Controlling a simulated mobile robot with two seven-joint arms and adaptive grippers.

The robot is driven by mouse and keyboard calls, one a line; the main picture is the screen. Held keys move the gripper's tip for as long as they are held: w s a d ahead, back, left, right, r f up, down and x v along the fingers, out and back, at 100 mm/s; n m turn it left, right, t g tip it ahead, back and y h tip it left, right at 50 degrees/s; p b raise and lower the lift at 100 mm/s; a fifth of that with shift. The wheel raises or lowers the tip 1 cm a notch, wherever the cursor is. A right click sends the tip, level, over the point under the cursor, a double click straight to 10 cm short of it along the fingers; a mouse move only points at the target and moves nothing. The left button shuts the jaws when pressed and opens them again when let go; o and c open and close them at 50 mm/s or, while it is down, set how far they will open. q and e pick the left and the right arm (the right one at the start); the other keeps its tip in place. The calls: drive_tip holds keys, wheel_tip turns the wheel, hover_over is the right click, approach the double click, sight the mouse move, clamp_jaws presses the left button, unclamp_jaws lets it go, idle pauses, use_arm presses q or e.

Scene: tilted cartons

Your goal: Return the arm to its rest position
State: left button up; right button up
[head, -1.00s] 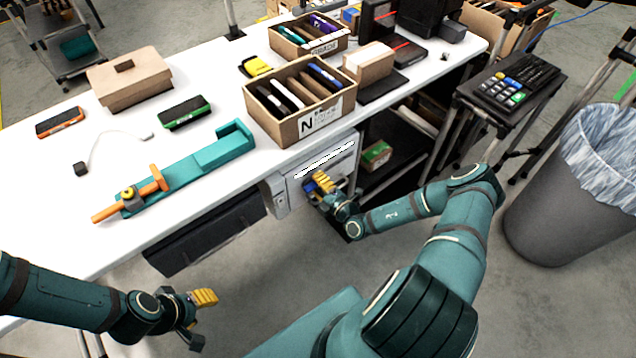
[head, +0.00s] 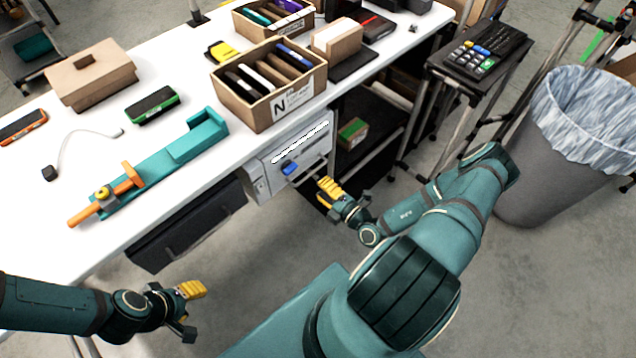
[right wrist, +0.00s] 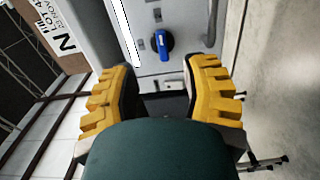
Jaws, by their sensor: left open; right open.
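My right gripper (head: 330,188) is open and empty in front of a grey machine (head: 259,178) under the table. In the right wrist view its yellow fingers (right wrist: 162,90) are spread apart with nothing between them. A blue knob (right wrist: 162,41) on the machine's front panel lies beyond the fingertips, apart from them. The knob also shows in the head view (head: 290,168), to the left of the gripper. My left gripper (head: 192,306) is open and empty at the lower left, over the floor in front of the table.
The white table (head: 140,213) holds a carton marked N (head: 297,103), a teal fixture with orange parts (head: 160,165) and a lidded box (head: 92,83). A black drawer (head: 187,222) hangs below the table. A keypad stand (head: 475,55) and grey bin (head: 545,155) are at right.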

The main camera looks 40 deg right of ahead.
idle(0.5)
drive_tip(key=s+a+r+n+g+y, duration=0.1)
drive_tip(key=a+r+n+g+y, duration=0.2)
drive_tip(key=a+n+g+y, duration=0.75)
drive_tip(key=s+a+n+g+h, duration=0.3)
drive_tip(key=s+a+n+g, duration=0.3)
drive_tip(key=n, duration=0.9)
drive_tip(key=s+a+n+g+h, duration=0.2)
drive_tip(key=s+a+n+g, duration=0.4)
drive_tip(key=n, duration=0.8)
drive_tip(key=w+a+r+n+t+h, duration=0.3)
drive_tip(key=w+n+t, duration=0.3)
drive_tip(key=n, duration=0.6)
drive_tip(key=shift+w+r, duration=0.35)
drive_tip(key=shift+r, duration=0.25)
drive_tip(key=shift+d, duration=0.2)
